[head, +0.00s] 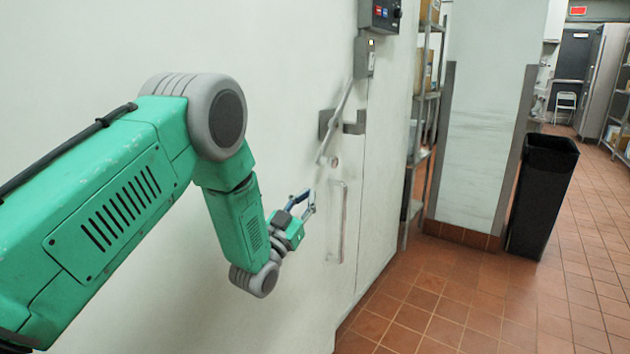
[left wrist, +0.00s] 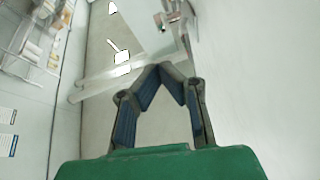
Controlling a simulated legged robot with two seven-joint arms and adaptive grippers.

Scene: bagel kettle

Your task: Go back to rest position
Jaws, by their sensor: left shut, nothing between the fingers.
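My left gripper (head: 311,208) reaches forward from the green left arm in the head view, close to a white wall or door panel. Its fingertips meet and hold nothing. In the left wrist view the left gripper (left wrist: 160,70) shows with its two dark fingers closed to a point. My right gripper is not in view.
A vertical door handle (head: 337,222) and a metal latch (head: 342,123) are on the white panel near the left gripper. A control box (head: 380,15) hangs above. A black bin (head: 542,195) stands at right. The tiled floor (head: 480,300) in front is clear.

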